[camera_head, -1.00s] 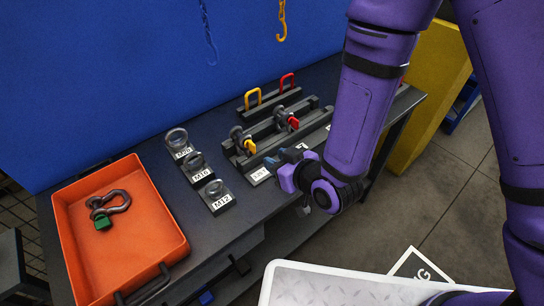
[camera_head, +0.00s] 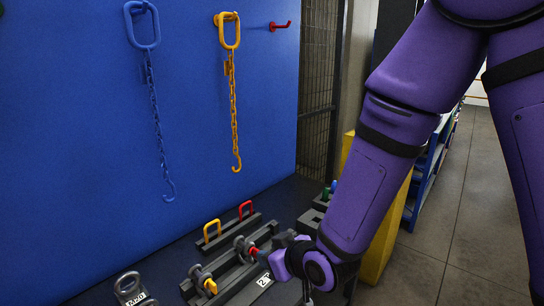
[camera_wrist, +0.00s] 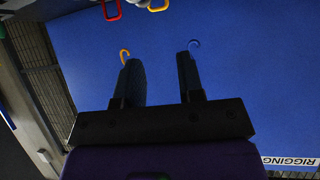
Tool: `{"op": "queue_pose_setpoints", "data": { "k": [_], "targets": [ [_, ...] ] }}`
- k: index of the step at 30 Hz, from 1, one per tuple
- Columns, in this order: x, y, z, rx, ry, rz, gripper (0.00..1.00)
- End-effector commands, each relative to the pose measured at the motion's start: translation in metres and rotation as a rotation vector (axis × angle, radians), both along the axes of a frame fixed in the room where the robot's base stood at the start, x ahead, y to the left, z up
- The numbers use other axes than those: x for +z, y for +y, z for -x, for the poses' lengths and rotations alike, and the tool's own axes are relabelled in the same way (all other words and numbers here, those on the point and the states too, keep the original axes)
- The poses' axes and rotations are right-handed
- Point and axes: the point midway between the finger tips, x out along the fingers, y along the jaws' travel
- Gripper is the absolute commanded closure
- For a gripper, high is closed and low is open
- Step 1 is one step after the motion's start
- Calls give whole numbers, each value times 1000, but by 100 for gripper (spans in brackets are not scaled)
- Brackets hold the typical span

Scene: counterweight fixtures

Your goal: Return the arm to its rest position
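My gripper (camera_wrist: 160,62) is open in the wrist view. Its two dark fingers stand well apart with nothing between them, against the blue wall panel. In the head view my purple arm reaches down to the bench at the lower middle, and its wrist end is just right of the fixture with the red knob (camera_head: 254,251) and the yellow knob (camera_head: 210,286). The fingertips are not clear in that view.
A blue chain (camera_head: 157,110) and a yellow chain (camera_head: 233,105) with hooks hang on the blue panel (camera_head: 85,150). A red peg (camera_head: 281,25) sticks out nearby. Yellow (camera_head: 212,231) and red (camera_head: 246,209) handles stand on the bench. A yellow post (camera_head: 385,235) is behind my arm.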

Motion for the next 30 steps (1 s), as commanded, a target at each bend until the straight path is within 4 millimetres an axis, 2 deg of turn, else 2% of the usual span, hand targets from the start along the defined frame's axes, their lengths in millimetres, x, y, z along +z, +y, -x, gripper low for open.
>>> {"op": "queue_pose_setpoints", "data": {
  "k": [1, 6, 14, 23, 30],
  "targets": [
    [15, -12, -7, -27, 4, 11, 65],
    [53, -54, -17, -111, 55, 64, 65],
    [108, -122, -11, -247, 142, 128, 65],
    [166, -199, 27, -412, 262, 171, 65],
    [203, -252, 81, -543, 368, 182, 65]
  ]
}}
